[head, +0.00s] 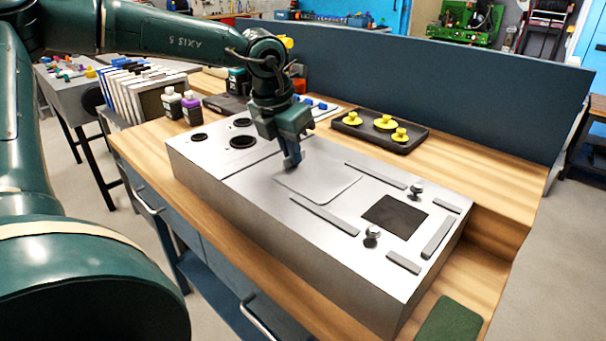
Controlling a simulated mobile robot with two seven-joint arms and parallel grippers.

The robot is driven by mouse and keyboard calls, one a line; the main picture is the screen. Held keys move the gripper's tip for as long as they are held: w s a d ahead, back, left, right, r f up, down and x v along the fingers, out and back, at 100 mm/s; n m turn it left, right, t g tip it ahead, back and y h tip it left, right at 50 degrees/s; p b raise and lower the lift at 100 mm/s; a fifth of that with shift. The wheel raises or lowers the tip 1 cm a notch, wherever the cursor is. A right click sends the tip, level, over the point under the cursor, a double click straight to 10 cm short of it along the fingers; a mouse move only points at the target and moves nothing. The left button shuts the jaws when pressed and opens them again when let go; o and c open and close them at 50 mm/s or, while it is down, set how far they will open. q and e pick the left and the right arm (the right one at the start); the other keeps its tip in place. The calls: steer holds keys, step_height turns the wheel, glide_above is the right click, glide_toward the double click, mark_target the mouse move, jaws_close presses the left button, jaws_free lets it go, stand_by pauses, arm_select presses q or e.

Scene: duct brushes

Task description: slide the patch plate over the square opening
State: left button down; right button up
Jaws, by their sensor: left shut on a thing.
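The patch plate (325,188) is a thin grey sheet lying flat on top of the metal duct (235,205), left of the square opening. Its right end reaches in between two long rails (325,215). The square opening (395,216) shows dark and uncovered, with a knobbed clamp (372,236) in front of it and another knobbed clamp (415,190) behind it. My left gripper (292,163) points down at the plate's left end and is shut on it, though the fingers hide the exact grip. My right gripper is not in view.
Short bars (438,237) lie right of the opening. Round holes (243,142) are in the duct's left end. A black tray (380,131) with yellow knobs stands behind the duct, and dark and purple bottles (192,108) stand at left. A green pad (450,322) lies at front right.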

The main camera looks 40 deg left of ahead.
mark_target(334, 181)
arm_select(q)
steer(key=shift+d, duration=0.2)
steer(key=shift+d+f, duration=0.1)
steer(key=shift+d, duration=0.05)
steer(key=shift+d+b, duration=0.5)
steer(key=shift+b, duration=0.15)
steer(key=shift+s+d+b, duration=0.1)
steer(key=shift+d+b, duration=0.4)
steer(key=shift+d, duration=0.35)
steer(key=shift+d, duration=0.15)
steer(key=shift+s+d+b, duration=0.15)
steer(key=shift+d+b, duration=0.9)
steer(key=shift+d, duration=0.3)
steer(key=shift+d, duration=0.15)
steer(key=shift+d+b, duration=0.45)
steer(key=shift+b, duration=0.05)
steer(key=shift+s+d+b, duration=0.1)
steer(key=shift+d+b, duration=0.35)
steer(key=shift+d, duration=0.4)
